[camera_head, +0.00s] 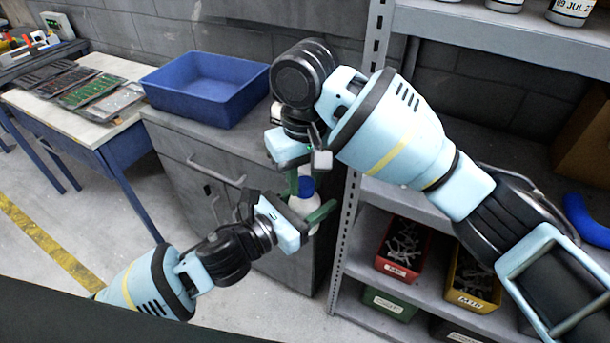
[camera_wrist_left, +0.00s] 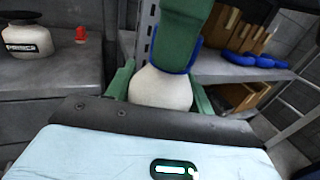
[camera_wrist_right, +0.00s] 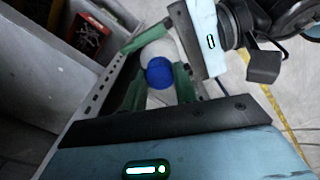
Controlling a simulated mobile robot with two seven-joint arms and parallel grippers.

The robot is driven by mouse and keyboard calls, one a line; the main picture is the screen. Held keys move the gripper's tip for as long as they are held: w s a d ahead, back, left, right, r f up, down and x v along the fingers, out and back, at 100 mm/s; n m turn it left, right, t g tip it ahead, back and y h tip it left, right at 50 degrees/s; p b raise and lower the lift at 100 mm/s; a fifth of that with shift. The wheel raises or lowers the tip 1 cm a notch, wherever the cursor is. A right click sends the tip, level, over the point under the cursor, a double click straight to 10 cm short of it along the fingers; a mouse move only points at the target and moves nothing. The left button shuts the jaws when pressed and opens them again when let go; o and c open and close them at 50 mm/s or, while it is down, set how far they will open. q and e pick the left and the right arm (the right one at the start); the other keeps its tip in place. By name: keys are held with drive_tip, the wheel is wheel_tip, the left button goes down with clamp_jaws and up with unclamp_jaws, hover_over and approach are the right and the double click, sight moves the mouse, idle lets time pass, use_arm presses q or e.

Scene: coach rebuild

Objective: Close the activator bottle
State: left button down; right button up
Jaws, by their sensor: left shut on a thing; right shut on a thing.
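The white activator bottle (camera_head: 303,205) is held upright by my left gripper (camera_head: 310,212), whose green fingers are shut on its body. The blue cap (camera_head: 305,187) sits at the top of the bottle. My right gripper (camera_head: 304,178) comes from above, its green fingers shut on the cap. In the left wrist view the white bottle body (camera_wrist_left: 160,88) shows below the cap's blue edge (camera_wrist_left: 185,62), and a green finger hides most of the cap. In the right wrist view the blue cap (camera_wrist_right: 160,73) is between the green fingers. Whether it is tight on the neck is unclear.
A blue tub (camera_head: 205,88) stands on the grey cabinet behind. A metal shelf with red (camera_head: 402,248) and yellow (camera_head: 473,279) bins is at the right. Another white bottle (camera_wrist_left: 27,40) and a small red piece (camera_wrist_left: 81,34) stand on a grey surface.

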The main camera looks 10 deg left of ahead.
drive_tip(key=shift+m, duration=0.7)
drive_tip(key=o, duration=1.1)
drive_tip(key=shift+r, duration=2.3)
drive_tip(key=shift+c, duration=0.4)
drive_tip(key=r+n, duration=0.1)
drive_tip(key=n, duration=0.2)
drive_tip(key=shift+r+n, duration=0.35)
drive_tip(key=shift+n, duration=0.05)
drive_tip(key=n, duration=0.1)
drive_tip(key=r+n, duration=0.1)
drive_tip(key=n, duration=0.2)
drive_tip(key=shift+r+n, duration=0.3)
drive_tip(key=shift+r, duration=0.05)
